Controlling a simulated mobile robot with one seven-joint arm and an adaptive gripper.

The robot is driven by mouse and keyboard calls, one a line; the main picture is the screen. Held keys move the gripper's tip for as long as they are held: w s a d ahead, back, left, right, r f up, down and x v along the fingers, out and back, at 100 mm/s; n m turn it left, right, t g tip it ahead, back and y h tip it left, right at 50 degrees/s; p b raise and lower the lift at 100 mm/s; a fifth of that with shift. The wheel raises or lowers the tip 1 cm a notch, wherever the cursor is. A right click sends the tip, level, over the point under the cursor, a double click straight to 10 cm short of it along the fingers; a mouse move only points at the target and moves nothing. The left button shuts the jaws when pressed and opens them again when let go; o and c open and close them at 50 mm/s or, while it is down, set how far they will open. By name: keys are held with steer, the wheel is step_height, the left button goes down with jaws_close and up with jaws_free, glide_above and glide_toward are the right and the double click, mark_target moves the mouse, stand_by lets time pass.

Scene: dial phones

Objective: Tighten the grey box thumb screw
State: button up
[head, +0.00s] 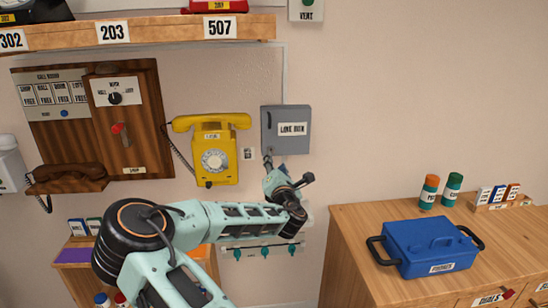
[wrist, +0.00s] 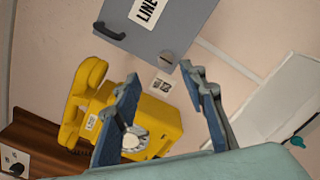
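The grey box (head: 288,143), labelled LINE BOX, hangs on the wall right of the yellow phone. In the wrist view the box (wrist: 160,30) is tilted at the top, with a dark handle (wrist: 108,32) on its left. A small round piece, apparently the thumb screw (wrist: 166,58), is near its lower edge. In the head view my gripper (head: 274,163) is at the bottom edge of the box. Contact cannot be told.
The yellow dial phone (head: 212,150) is just left, its cord hanging beside it. A wall rail with teal hooks (head: 264,251) is below my arm. A wooden cabinet (head: 400,215) with a blue toolbox (head: 430,245) stands right. A shelf (head: 160,32) runs above. The upper right wall is bare.

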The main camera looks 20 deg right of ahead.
mark_target(271, 151)
steer(key=shift+n, duration=0.5)
steer(key=x, duration=0.3)
steer(key=p+x, duration=0.1)
steer(key=x, duration=0.3)
steer(key=f+x, duration=0.1)
steer(key=x, duration=0.3)
steer(key=shift+f+p, duration=0.1)
steer(key=shift+p, duration=0.3)
jaws_close()
